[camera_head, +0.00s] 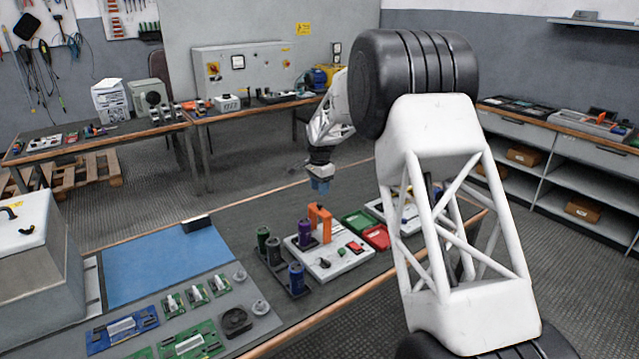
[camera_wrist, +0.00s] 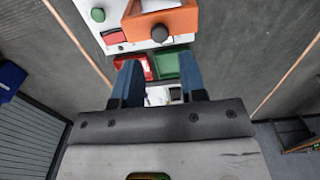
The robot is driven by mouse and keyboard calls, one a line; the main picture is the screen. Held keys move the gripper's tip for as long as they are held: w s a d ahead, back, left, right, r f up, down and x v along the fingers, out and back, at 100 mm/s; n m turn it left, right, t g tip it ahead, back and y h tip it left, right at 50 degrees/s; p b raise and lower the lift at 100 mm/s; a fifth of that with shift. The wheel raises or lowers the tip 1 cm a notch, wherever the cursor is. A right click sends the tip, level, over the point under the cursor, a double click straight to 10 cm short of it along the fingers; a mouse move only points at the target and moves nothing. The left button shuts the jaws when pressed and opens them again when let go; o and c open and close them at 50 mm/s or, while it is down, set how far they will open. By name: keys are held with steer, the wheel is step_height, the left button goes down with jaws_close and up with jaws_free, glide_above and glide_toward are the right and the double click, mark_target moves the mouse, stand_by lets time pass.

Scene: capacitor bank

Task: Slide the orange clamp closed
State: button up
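The orange clamp (camera_head: 320,222) stands upright on a white panel (camera_head: 335,264) on the workbench. In the wrist view the clamp (camera_wrist: 172,22) is at the top of the picture, with a dark round knob (camera_wrist: 159,34) at its near side. A purple capacitor (camera_head: 304,232) stands just left of the clamp in the head view. My gripper (camera_head: 320,188) hangs above the clamp, apart from it. In the wrist view its two blue fingers (camera_wrist: 159,72) are spread with nothing held between them.
Green (camera_head: 263,239) and blue (camera_head: 296,278) capacitors stand in a dark rack left of the panel. Green (camera_head: 358,224) and red (camera_head: 377,237) trays lie to its right. A blue mat (camera_head: 160,266) and circuit boards (camera_head: 189,343) lie further left.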

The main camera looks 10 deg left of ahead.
mark_target(319, 204)
steer(key=shift+f, duration=3)
jaws_close()
steer(key=shift+s+a, duration=2.4)
